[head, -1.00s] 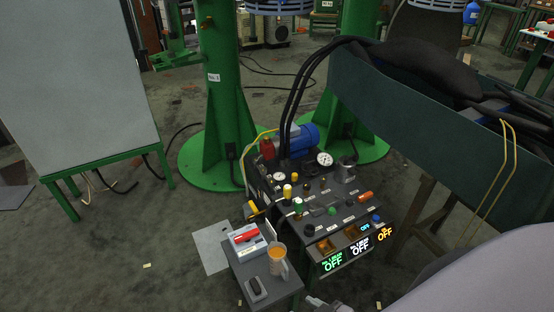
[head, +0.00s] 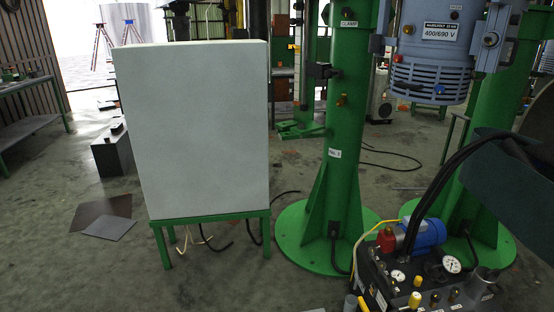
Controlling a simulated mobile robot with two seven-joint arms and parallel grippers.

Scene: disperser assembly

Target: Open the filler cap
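The hydraulic unit (head: 376,290) shows at the bottom right of the head view, cut off by the lower edge. On its top are a blue motor (head: 428,236), a red part (head: 386,241), two round gauges, a grey metal cylinder (head: 487,278) and yellow-topped fittings (head: 415,300). I cannot tell which part is the filler cap, or whether it is open. Neither of my grippers is in view.
A large white cabinet (head: 192,130) on a green stand is left of centre. A green column (head: 340,150) stands on a round base beside the unit. A dark green trough (head: 520,185) with black hoses is at right.

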